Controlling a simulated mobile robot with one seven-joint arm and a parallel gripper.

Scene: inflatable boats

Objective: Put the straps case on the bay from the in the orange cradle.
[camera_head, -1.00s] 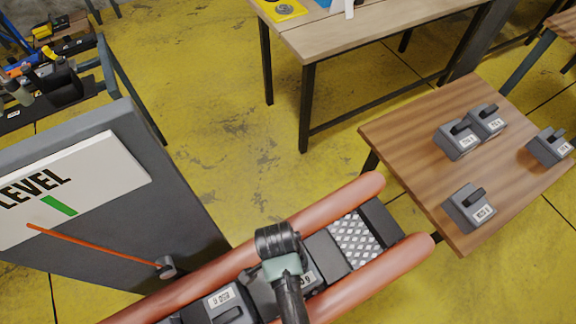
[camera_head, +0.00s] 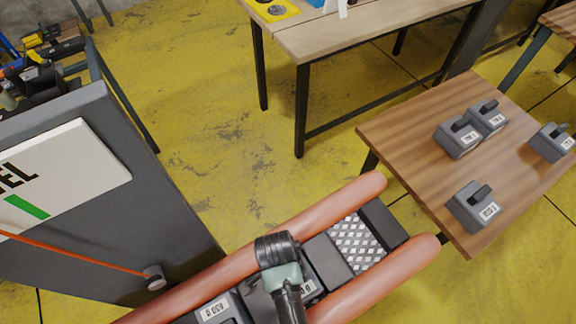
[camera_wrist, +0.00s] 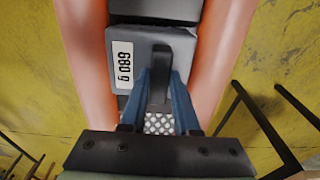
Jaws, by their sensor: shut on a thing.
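My gripper (camera_wrist: 160,82) is shut on the dark handle of a grey case (camera_wrist: 142,42) with a white label, seen in the wrist view. This case (camera_head: 307,291) is partly hidden by my gripper (camera_head: 282,272) in the head view. It sits between the two orange tubes of the cradle (camera_head: 400,265); I cannot tell whether it rests on the cradle floor. I cannot read a straps name on it. Another labelled grey case (camera_head: 214,311) lies in the cradle to its left. A bare diamond-plate bay (camera_head: 356,244) shows at the cradle's right end.
A wooden table (camera_head: 420,150) at right bears several grey cases, the nearest (camera_head: 473,205) by its front edge. A grey LEVEL panel (camera_head: 110,230) stands at left, close to the cradle. A workbench (camera_head: 350,45) is behind. Yellow floor between is clear.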

